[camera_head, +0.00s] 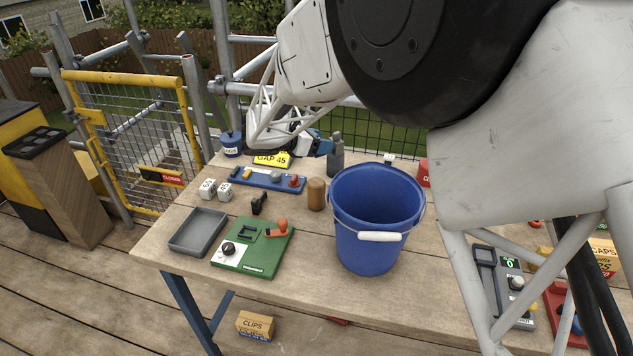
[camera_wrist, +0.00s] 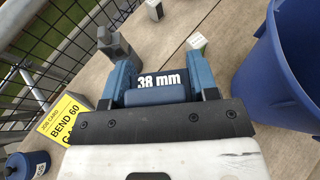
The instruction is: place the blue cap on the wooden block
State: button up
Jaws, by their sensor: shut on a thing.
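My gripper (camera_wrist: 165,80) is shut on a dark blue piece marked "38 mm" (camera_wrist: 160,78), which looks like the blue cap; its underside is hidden. In the head view my gripper (camera_head: 318,146) is low over the back of the table, beside a dark grey bottle-shaped thing (camera_head: 336,156). I cannot tell for sure which thing is the wooden block. A small pale block (camera_wrist: 196,42) stands just beyond the held piece in the wrist view, apart from it. A brown cylinder (camera_head: 316,194) stands upright near the table's middle.
A large blue bucket (camera_head: 372,240) stands right of the cylinder. A blue can (camera_head: 232,146) stands at the back left.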

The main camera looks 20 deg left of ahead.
send_over(319, 180)
jog(key=shift+s+f, duration=0.1)
jog(key=shift+f, duration=3)
jog(key=shift+f, duration=1.9)
jog(key=shift+f, duration=0.15)
jog(key=o, duration=0.9)
